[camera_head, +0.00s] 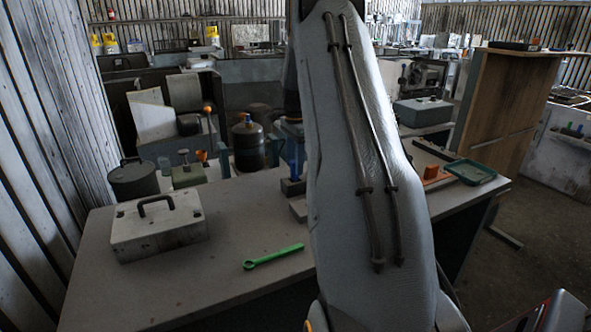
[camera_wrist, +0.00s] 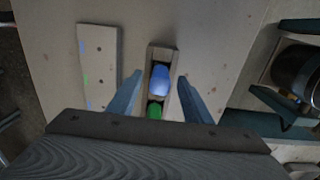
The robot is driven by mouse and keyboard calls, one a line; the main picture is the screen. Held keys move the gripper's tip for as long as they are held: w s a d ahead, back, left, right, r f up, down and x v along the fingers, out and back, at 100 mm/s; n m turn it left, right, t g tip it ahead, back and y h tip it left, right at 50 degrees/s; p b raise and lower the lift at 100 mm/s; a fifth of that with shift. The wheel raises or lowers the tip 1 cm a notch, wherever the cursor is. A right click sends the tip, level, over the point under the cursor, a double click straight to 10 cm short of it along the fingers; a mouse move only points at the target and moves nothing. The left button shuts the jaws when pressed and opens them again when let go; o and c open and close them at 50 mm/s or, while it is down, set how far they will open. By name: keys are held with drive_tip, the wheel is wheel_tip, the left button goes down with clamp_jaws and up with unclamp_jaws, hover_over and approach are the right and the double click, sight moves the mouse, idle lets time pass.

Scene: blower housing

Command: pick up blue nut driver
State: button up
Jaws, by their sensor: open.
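In the wrist view, the blue nut driver (camera_wrist: 160,80) shows as a rounded blue handle seen from above, standing in a narrow holder (camera_wrist: 163,52). My gripper (camera_wrist: 160,77) is open, with one finger on each side of the blue handle. A gap shows between each finger and the handle, so nothing is gripped. A green handle (camera_wrist: 155,109) sits in the same holder, nearer my wrist. In the head view, my arm hides much of the table's middle. Blue upright shapes show beside it above a dark holder (camera_head: 293,187); I cannot tell fingers from driver there.
A pale plate (camera_wrist: 98,66) with small coloured marks lies left of the holder. On the table stand a metal box (camera_head: 157,225) with a handle, a green wrench (camera_head: 272,257) and, to the right, a green tray (camera_head: 470,172).

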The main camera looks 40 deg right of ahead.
drive_tip(key=shift+f+p, duration=0.3)
drive_tip(key=shift+f, duration=1)
clamp_jaws()
wheel_tip(320, 180, up, 10)
drive_tip(key=b, duration=0.3)
